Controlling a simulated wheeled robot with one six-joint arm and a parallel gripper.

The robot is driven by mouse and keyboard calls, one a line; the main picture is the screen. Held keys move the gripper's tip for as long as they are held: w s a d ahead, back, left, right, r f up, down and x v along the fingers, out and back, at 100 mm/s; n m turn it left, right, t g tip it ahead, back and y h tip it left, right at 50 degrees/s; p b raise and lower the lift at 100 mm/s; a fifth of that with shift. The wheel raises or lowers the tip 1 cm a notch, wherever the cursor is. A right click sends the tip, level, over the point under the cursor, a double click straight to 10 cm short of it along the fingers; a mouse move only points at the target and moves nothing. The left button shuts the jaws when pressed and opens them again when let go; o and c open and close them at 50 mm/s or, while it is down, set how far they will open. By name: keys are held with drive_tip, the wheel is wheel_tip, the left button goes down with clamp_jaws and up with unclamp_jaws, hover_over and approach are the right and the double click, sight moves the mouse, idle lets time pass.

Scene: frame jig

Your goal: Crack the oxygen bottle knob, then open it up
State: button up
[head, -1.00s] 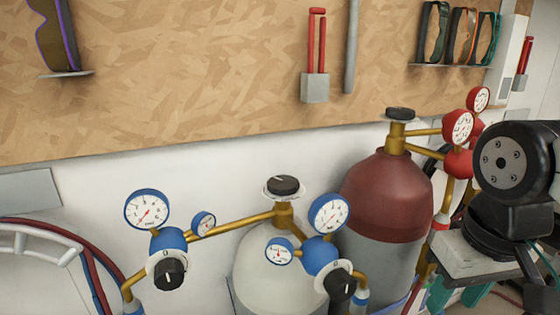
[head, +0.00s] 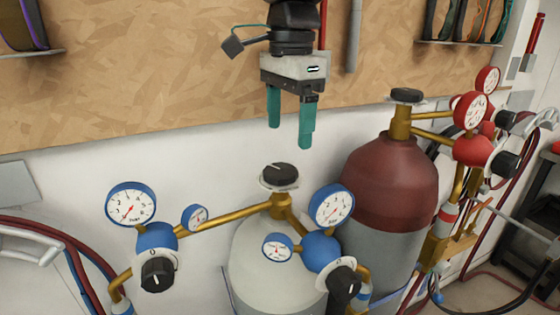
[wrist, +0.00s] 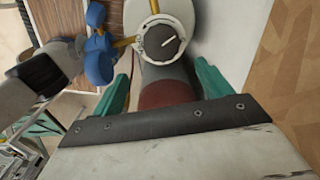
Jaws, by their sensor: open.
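The pale bottle (head: 265,262) with blue regulators, which I take as the oxygen bottle, stands at the bottom middle of the head view. Its black knob (head: 280,175) sits on a white dial ring on top of a brass valve. My gripper (head: 290,136) points down above this knob, open and empty, with a gap between its teal fingertips and the knob. In the wrist view a black knob (wrist: 160,42) with a white pointer line and a marked white ring shows beyond the open fingers (wrist: 163,68).
Blue gauges and regulators (head: 155,238) flank the knob on brass pipes. A maroon-topped bottle (head: 390,185) with its own black knob (head: 406,95) and red gauges stands close on the right. The wooden board (head: 150,80) is behind my gripper.

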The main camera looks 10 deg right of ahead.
sight(280, 169)
drive_tip(key=shift+w+a+m, duration=0.15)
drive_tip(key=shift+a+m, duration=0.15)
drive_tip(key=shift+a, duration=0.3)
drive_tip(key=shift+a+f, duration=0.1)
drive_tip(key=shift+f, duration=0.05)
wheel_tip(280, 169, down, 7)
drive_tip(key=shift+f, duration=0.1)
drive_tip(key=c, duration=1)
